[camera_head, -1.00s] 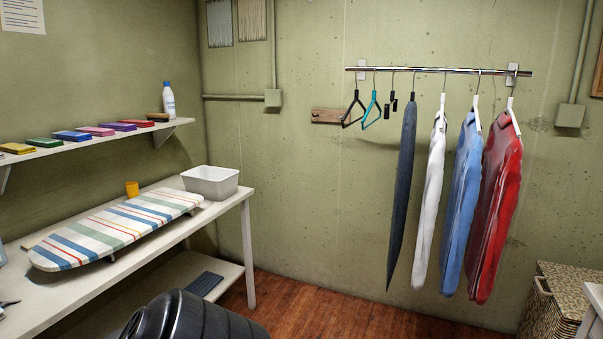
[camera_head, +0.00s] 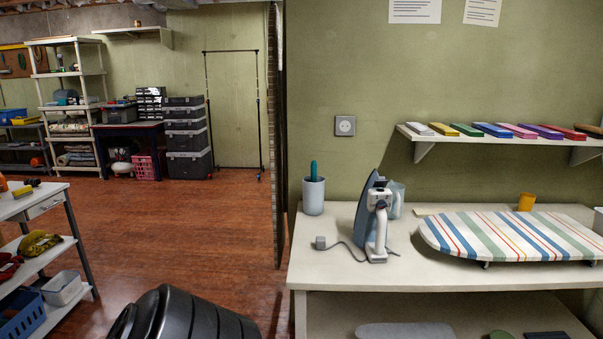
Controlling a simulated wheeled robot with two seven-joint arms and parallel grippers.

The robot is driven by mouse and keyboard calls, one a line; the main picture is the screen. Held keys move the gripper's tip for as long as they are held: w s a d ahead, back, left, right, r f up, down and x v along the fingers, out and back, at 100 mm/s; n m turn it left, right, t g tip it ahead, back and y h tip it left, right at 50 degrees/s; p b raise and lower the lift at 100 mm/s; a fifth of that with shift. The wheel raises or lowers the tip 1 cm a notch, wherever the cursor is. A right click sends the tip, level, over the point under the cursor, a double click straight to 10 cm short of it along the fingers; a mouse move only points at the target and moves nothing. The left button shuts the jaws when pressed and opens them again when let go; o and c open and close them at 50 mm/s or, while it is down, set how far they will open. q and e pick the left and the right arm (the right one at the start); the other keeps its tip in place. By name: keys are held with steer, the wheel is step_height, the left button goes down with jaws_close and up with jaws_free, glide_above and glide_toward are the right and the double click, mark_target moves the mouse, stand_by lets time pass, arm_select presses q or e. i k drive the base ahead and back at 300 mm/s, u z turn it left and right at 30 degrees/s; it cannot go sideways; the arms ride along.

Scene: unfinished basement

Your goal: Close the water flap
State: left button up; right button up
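A steam iron (camera_head: 381,225) stands upright on its heel on the white table (camera_head: 335,273), with its soleplate facing left. Its body is white and blue-grey. A grey cord with a plug (camera_head: 321,242) lies on the table to its left. The iron's water flap is too small to make out, so I cannot tell whether it is open or shut. Neither of my grippers is in view.
A striped ironing board (camera_head: 515,236) lies right of the iron, a cup (camera_head: 313,196) stands left, and a clear container sits behind. A shelf (camera_head: 500,138) hangs above. Open wooden floor (camera_head: 190,235) stretches left, past a wall edge. A cart (camera_head: 42,250) stands far left.

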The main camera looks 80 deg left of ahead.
mark_target(382, 182)
steer(key=u, duration=1.75)
steer(key=i, duration=0.05)
steer(key=u, duration=0.05)
